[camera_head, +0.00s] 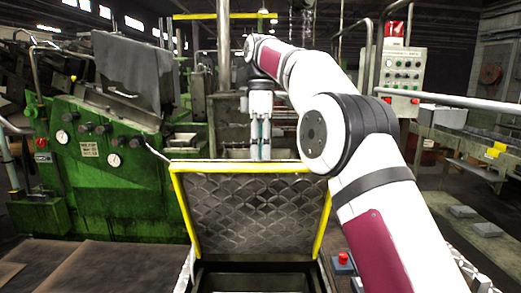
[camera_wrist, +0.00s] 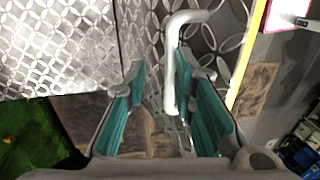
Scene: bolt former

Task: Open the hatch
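The hatch (camera_head: 250,215) is a patterned metal plate with a yellow edge. In the head view it stands raised and steeply tilted above a dark opening in front of it. My gripper (camera_head: 260,150) is behind its top edge, and its fingertips are hidden by the plate. In the wrist view the hatch (camera_wrist: 205,40) shows close up with its pale bent handle (camera_wrist: 171,70). My gripper (camera_wrist: 160,68) has its teal fingers apart. The handle lies between them, nearer the right finger; whether they touch is unclear.
A green machine (camera_head: 110,165) with gauges stands at the left. A control box (camera_head: 402,72) with buttons is at the upper right. A red button (camera_head: 343,258) sits on a small box right of the hatch. A rail (camera_head: 460,102) runs along the right.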

